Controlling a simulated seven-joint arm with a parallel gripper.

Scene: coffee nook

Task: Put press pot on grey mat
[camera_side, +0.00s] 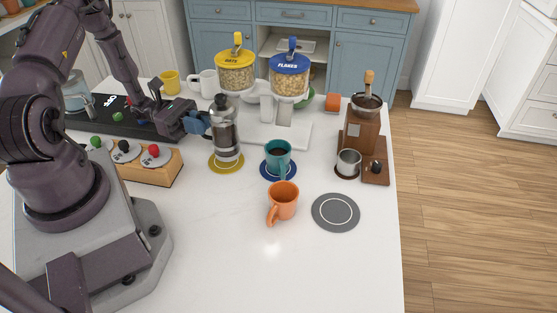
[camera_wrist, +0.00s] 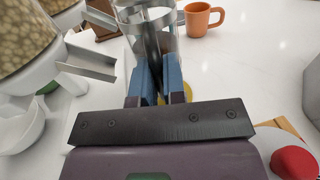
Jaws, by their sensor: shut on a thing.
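The press pot (camera_side: 225,130) is a glass and metal cylinder with a dark knob on top. In the side view it is upright over the yellow mat (camera_side: 213,165); I cannot tell whether it touches the mat. My gripper (camera_side: 203,123) reaches it from the left and is shut on its handle side. The grey mat (camera_side: 336,224) is a bare disc with a pale ring, at the front right of the counter.
An orange mug (camera_side: 283,200) stands left of the grey mat. A teal mug (camera_side: 278,155) stands on a blue mat (camera_side: 264,173). A brown grinder (camera_side: 360,130) with a metal cup (camera_side: 348,162) stands behind the grey mat. Cereal dispensers (camera_side: 290,75) stand behind the press pot. The front counter is clear.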

